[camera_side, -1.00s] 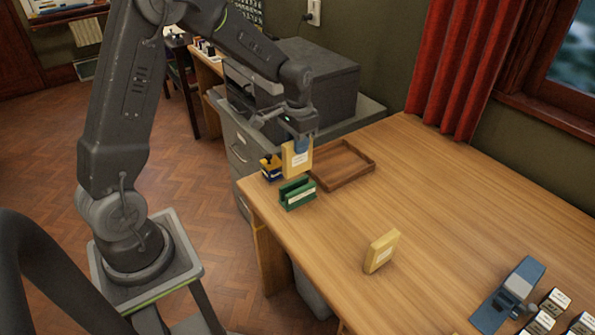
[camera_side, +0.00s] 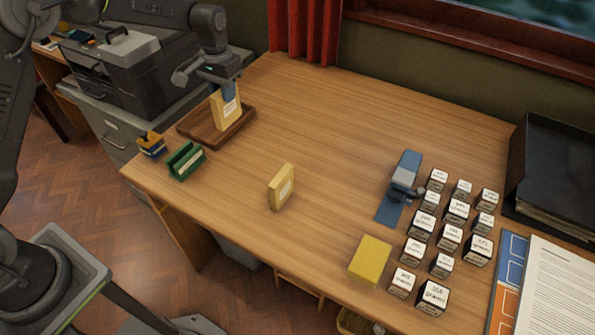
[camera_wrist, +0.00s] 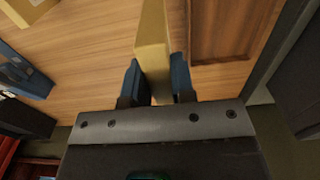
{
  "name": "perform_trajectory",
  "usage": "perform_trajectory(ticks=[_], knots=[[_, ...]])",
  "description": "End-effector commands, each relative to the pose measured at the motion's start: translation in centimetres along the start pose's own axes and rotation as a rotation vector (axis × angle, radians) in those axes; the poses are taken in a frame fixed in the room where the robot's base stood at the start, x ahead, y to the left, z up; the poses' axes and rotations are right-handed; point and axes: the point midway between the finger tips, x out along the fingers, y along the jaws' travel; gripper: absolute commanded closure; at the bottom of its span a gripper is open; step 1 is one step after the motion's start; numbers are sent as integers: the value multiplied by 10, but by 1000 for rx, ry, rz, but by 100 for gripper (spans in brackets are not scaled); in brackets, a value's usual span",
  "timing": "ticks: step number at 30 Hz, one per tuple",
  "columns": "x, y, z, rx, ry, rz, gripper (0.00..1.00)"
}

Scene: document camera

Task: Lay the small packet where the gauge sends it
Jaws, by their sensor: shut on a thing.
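My gripper (camera_side: 230,88) is shut on a yellow packet (camera_side: 227,111) with a white label, held upright over the brown wooden tray (camera_side: 186,126). I cannot tell whether the packet touches the tray floor. In the wrist view the packet (camera_wrist: 153,45) stands between the two blue fingers of my gripper (camera_wrist: 157,85), with the tray (camera_wrist: 225,58) to its right. A second, similar packet (camera_side: 281,187) stands alone on the desk. A green slotted block (camera_side: 186,160) is in front of the tray. A blue-and-grey device (camera_side: 403,184) lies farther right; which is the gauge is unclear.
A small blue-and-yellow box (camera_side: 151,146) is left of the green block. Several labelled cubes (camera_side: 450,236) and a yellow flat block (camera_side: 371,261) fill the right side. A black paper tray (camera_side: 560,160) stands at far right. The desk's middle is clear around the standing packet.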

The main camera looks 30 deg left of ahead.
Motion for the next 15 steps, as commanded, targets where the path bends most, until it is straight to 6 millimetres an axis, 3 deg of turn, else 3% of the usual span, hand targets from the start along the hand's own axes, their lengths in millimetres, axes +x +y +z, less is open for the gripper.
perform_trajectory(ticks=[8, 15], knots=[[6, 33, -20, 2, -2, 0, 95], [36, 80, -35, 5, -1, 0, 95]])
